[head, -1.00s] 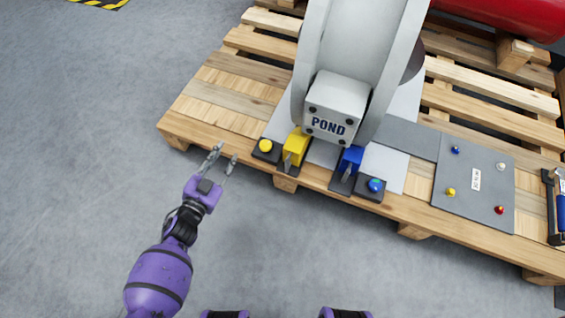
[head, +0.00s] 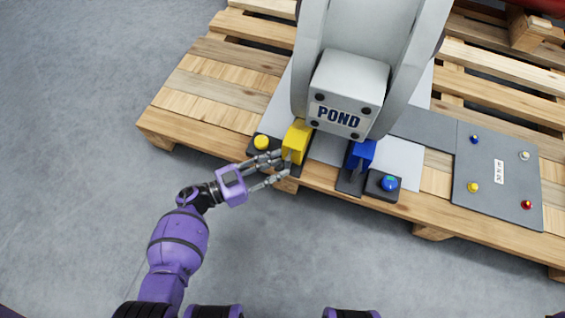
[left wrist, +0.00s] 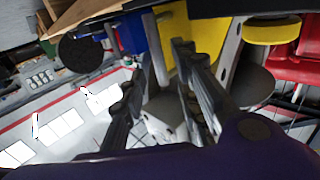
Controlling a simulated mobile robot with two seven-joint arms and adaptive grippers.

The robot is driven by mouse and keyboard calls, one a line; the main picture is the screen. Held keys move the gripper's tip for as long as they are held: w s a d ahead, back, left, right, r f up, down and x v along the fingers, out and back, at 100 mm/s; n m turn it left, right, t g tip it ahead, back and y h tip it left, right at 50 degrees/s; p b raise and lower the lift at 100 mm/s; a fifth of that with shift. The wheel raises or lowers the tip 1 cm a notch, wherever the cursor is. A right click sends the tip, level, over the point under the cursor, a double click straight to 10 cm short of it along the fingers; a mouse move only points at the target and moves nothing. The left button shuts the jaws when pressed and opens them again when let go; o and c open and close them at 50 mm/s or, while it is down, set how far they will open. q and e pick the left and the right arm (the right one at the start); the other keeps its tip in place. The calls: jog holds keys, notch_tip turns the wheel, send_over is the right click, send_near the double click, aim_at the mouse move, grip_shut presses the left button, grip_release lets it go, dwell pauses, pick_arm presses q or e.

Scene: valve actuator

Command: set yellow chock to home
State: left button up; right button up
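The yellow chock (head: 297,139) stands on a dark base at the pallet's front edge, against the grey POND valve body (head: 347,95). My left gripper (head: 285,163) is at the front of the chock, its fingers spread on either side of the chock's grey lever. Whether they touch the lever cannot be told. In the left wrist view the yellow chock (left wrist: 183,35) shows beyond the open fingers (left wrist: 185,80). A yellow button (head: 261,142) sits on a dark block just left of the chock. My right gripper is not in view.
A grey panel (head: 490,190) with several coloured knobs lies farther right. The floor in front is clear.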

pick_arm(q)
jog(key=shift+b+x, duration=0.3)
jog(key=shift+x, duration=0.85)
grip_shut()
